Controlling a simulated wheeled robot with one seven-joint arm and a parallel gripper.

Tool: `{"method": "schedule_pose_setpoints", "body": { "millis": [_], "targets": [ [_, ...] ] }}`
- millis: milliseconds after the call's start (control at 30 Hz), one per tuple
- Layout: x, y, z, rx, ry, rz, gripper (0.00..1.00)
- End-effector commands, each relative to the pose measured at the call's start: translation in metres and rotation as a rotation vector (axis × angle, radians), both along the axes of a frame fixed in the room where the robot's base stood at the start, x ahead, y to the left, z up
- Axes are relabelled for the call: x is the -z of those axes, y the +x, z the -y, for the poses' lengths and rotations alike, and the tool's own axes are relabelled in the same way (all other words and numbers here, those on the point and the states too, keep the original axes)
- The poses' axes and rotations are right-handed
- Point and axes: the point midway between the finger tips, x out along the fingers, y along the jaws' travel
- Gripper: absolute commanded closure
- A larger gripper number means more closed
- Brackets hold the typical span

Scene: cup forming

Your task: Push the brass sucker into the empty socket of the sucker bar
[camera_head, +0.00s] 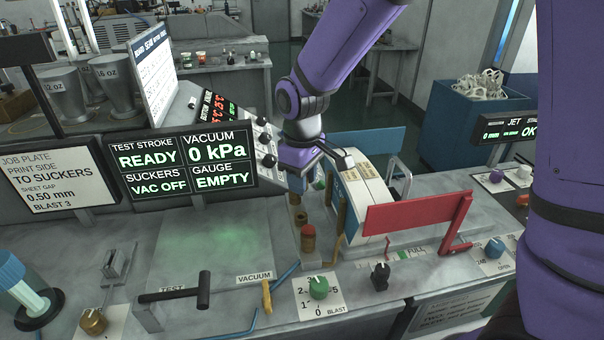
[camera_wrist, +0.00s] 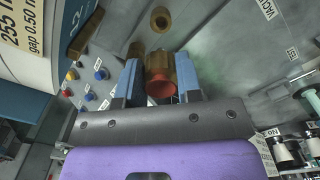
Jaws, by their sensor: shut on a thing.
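In the wrist view the blue fingers of my gripper (camera_wrist: 160,72) are shut on the brass sucker (camera_wrist: 159,66), one finger on each side. Its red cup (camera_wrist: 160,89) faces the wrist camera. Just beyond it is a round brass piece with a dark hole (camera_wrist: 160,19), apart from the held sucker; I cannot tell whether it is the empty socket. In the head view my purple gripper hangs over the bench beside the cream-and-blue feeder block (camera_head: 360,193). The held sucker is not clear there. Brass parts, including one with a reddish top (camera_head: 308,238), stand below my gripper.
A red plate (camera_head: 415,212) on an arm stands right of the brass parts. The display (camera_head: 187,158) reads VAC OFF and EMPTY. A green knob (camera_head: 318,287), a black T-handle (camera_head: 180,292) and a blue hooked lever line the front. The bench left of the brass parts is fairly clear.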

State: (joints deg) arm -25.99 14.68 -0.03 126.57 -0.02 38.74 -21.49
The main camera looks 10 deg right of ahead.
Motion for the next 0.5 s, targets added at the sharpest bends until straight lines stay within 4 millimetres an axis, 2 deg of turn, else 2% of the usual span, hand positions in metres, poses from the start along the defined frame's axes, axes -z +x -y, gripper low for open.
{"method": "schedule_pose_setpoints", "body": {
  "millis": [500],
  "targets": [
    [0.041, 0.000, 0.001, 0.002, -0.001, -0.002, 0.91]
  ]
}}
